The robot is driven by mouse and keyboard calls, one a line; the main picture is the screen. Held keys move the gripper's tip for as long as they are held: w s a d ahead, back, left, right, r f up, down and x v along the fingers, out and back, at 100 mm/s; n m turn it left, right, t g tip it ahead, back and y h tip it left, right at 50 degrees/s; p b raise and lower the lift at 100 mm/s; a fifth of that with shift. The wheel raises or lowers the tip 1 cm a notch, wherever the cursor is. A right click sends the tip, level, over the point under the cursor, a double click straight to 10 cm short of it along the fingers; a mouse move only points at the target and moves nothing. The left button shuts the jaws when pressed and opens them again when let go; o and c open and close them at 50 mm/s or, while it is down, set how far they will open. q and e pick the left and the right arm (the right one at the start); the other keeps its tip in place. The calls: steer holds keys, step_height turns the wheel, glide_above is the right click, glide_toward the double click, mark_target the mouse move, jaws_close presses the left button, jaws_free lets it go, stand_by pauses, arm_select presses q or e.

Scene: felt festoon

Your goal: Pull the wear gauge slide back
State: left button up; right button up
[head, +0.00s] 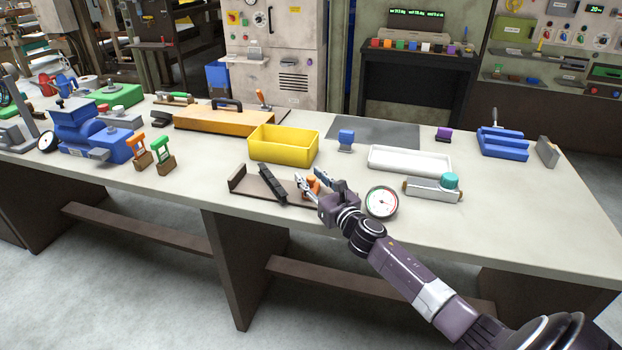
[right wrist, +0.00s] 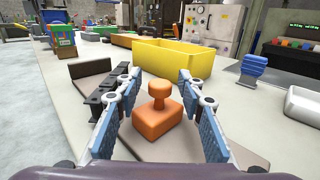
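The wear gauge has a brown base plate (head: 245,190) with an upturned left end and a dark ribbed bar (head: 268,182) across it. An orange slide block with a round knob (right wrist: 158,118) sits on the plate; in the head view it is mostly hidden behind my gripper (head: 312,187). My right gripper (right wrist: 158,80) is open, with one blue-padded finger on each side of the orange block. Gaps show between the block and both fingers. The dark bar lies just beyond the left finger. My left gripper is not in view.
A yellow bin (head: 283,148) stands behind the gauge. A round dial (head: 381,202) stands right of my gripper, with a metal block with a teal knob (head: 433,189) and a white tray (head: 410,161) further right. The bench's front right is clear.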

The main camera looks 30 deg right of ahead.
jaws_close()
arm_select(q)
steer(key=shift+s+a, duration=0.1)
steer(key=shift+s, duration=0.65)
arm_select(e)
steer(key=s+d, duration=0.4)
steer(key=shift+s+d+b, duration=0.1)
steer(key=shift+s+b, duration=0.25)
steer(key=shift+s, duration=0.05)
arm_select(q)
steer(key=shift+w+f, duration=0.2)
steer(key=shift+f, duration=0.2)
arm_select(e)
steer(key=shift+c, duration=2)
jaws_free()
steer(key=o, duration=0.4)
steer(key=shift+s+d, duration=0.1)
steer(key=shift+s, duration=0.1)
